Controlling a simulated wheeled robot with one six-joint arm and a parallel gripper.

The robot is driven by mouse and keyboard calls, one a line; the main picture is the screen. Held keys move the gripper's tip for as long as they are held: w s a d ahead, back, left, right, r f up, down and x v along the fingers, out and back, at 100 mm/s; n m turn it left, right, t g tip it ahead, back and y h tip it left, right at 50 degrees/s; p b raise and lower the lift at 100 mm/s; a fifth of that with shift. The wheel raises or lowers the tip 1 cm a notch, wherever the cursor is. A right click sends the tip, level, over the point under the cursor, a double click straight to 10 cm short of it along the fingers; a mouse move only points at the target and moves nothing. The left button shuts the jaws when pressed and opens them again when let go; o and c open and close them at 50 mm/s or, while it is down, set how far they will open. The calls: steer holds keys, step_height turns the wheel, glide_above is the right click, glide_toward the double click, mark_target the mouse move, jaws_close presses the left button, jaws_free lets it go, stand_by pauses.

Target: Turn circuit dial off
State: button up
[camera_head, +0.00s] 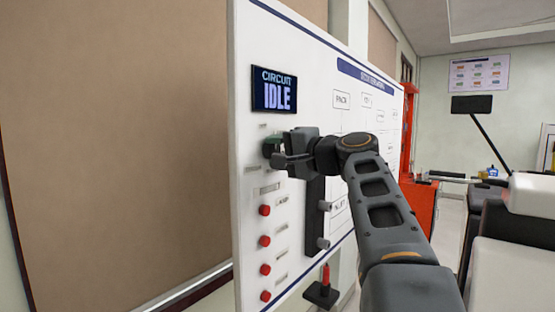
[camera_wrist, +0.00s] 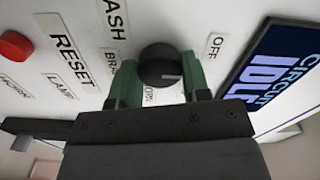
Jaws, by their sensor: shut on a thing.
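The circuit dial (camera_wrist: 160,65) is a round black knob on the white panel (camera_head: 300,60). In the wrist view it sits between the two green fingers of my gripper (camera_wrist: 160,82), which are shut on it. A label reading OFF (camera_wrist: 214,46) lies to the right of the dial. In the head view my gripper (camera_head: 272,150) is at the panel just below a screen (camera_head: 274,89) reading CIRCUIT IDLE; the dial is hidden there by the gripper. Which label the dial's mark points to is hard to tell.
A column of red buttons (camera_head: 265,241) runs down the panel below my gripper, and one red button (camera_wrist: 15,45) is beside the RESET label (camera_wrist: 70,60). A dark vertical bar (camera_head: 314,215) and a red-handled lever (camera_head: 324,285) are to the right of the buttons.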

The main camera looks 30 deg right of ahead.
steer(key=shift+n, duration=0.4)
steer(key=o, duration=0.9)
steer(key=shift+o, duration=0.2)
steer(key=b+v, duration=0.1)
steer(key=v, duration=1.2)
steer(key=shift+s+b, duration=0.3)
steer(key=shift+s, duration=0.1)
steer(key=shift+d, duration=0.1)
